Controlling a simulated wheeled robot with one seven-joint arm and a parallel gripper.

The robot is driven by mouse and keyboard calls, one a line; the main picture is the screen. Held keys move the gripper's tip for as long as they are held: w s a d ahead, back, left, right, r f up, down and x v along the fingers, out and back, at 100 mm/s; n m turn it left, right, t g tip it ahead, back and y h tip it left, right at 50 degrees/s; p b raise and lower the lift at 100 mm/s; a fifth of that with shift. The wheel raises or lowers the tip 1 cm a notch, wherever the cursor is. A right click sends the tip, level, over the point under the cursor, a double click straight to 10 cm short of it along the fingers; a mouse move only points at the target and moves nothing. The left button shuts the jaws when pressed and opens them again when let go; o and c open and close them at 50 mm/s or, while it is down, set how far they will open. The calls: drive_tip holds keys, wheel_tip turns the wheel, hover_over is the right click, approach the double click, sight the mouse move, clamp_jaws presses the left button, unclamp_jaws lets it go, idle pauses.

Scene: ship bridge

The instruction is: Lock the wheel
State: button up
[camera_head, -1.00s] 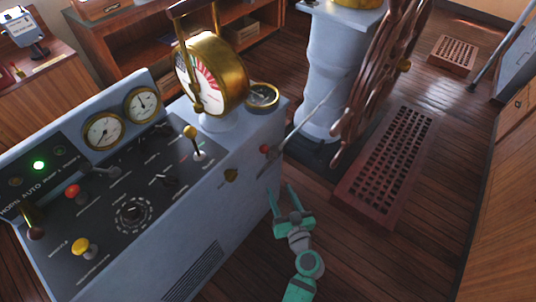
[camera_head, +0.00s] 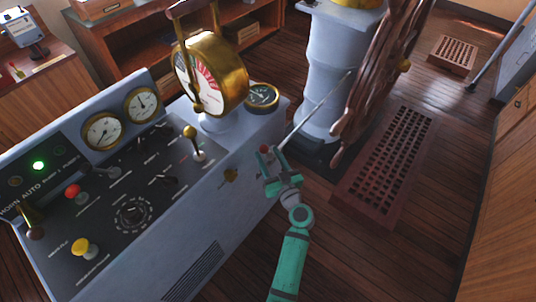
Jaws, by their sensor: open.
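The brown wooden ship's wheel (camera_head: 378,85) stands at upper centre right, beside a pale grey-blue pedestal (camera_head: 323,75). A thin grey rod (camera_head: 318,106) slants between the console's right side and the wheel. A small red knob (camera_head: 264,149) shows on the console's right side, near the rod's lower end. My green and grey gripper (camera_head: 269,156) is open at this red knob, with its fingers around or just in front of it. I cannot tell whether they touch it. My gripper hides the parts below the knob.
The grey console (camera_head: 190,240) fills the left, with gauges, knobs and a brass telegraph (camera_head: 213,75). A dark red grating (camera_head: 388,165) lies on the floor right of the wheel's base. A wooden cabinet (camera_head: 505,190) stands at the right edge. The plank floor at lower centre right is clear.

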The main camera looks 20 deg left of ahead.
drive_tip(key=shift+w+a, duration=0.4)
drive_tip(key=shift+w, duration=0.1)
drive_tip(key=shift+d, duration=0.15)
drive_tip(key=shift+s, duration=0.15)
drive_tip(key=shift+a, duration=0.3)
drive_tip(key=c, duration=0.4)
clamp_jaws()
drive_tip(key=shift+d, duration=0.1)
